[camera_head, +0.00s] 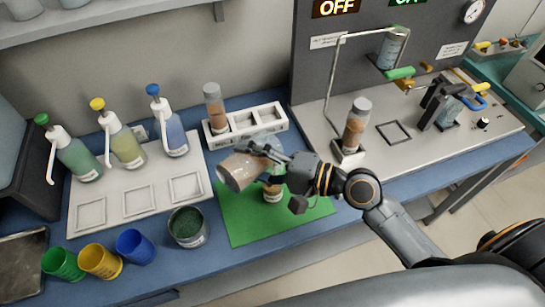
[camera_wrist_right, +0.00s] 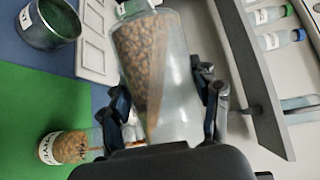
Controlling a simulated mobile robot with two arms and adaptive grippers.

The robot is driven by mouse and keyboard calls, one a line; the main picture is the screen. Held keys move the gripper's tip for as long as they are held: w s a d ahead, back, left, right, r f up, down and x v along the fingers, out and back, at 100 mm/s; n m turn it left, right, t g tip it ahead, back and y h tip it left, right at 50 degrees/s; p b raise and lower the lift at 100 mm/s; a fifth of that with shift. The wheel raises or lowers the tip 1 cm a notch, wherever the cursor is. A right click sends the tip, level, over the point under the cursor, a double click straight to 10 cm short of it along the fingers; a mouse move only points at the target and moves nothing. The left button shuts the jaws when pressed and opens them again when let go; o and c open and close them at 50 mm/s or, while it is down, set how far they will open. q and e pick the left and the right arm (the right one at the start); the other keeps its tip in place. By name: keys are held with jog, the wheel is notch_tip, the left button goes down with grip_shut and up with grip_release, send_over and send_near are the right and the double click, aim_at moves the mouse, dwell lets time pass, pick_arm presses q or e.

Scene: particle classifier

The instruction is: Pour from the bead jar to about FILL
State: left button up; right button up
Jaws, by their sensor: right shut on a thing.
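My right gripper (camera_head: 272,158) is shut around the bead jar (camera_head: 238,170), a clear jar partly full of brown beads. It holds the jar tipped well over above the green mat (camera_head: 240,228). The held bead jar also shows in the right wrist view (camera_wrist_right: 148,60), between the two fingers. A smaller clear jar (camera_head: 272,194) with brown beads stands on the mat, just below the gripper and partly hidden by it. In the right wrist view this jar (camera_wrist_right: 72,148) shows a white label with dark letters. My left gripper is not in view.
A white rack (camera_head: 262,120) with one bead jar (camera_head: 214,105) stands behind. A grey cup of green grains (camera_head: 188,228) is left of the mat. Pump bottles (camera_head: 172,130) and coloured cups (camera_head: 100,262) stand further left. A machine (camera_head: 375,75) is at right.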

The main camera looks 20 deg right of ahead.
jog(key=shift+w+d+r+m+y+b, duration=0.2)
jog(key=shift+d+r+m+y+b, duration=0.25)
jog(key=shift+m, duration=0.45)
dwell(3.4)
jog(key=shift+a+r+n+p, duration=0.1)
jog(key=shift+a+n+p, duration=0.2)
jog(key=shift+p, duration=0.1)
jog(key=n, duration=0.1)
jog(key=f+n+h, duration=0.1)
jog(key=f+n, duration=0.1)
jog(key=shift+s+a+f+h, duration=0.15)
jog(key=shift+s+a+h, duration=0.2)
jog(key=shift+a, duration=0.05)
jog(key=shift+s+a+f+n+h, duration=0.15)
jog(key=shift+a+f+n+h, duration=0.2)
jog(key=shift+f+n, duration=0.25)
jog(key=n+h+p, duration=0.1)
jog(key=p, duration=0.1)
jog(key=f+n+h+p, duration=0.1)
jog(key=p, duration=0.1)
jog(key=n+h+p, duration=0.1)
jog(key=n+p, duration=0.1)
jog(key=p, duration=0.1)
jog(key=shift+f, duration=0.25)
jog(key=s+a+f+n+t+h+p, duration=0.1)
jog(key=a+f+n+t+h+p, duration=0.1)
jog(key=f+n, duration=0.3)
jog(key=shift+s+a+f+n+h, duration=0.4)
jog(key=shift+a+f+h, duration=0.15)
jog(key=shift+h, duration=0.3)
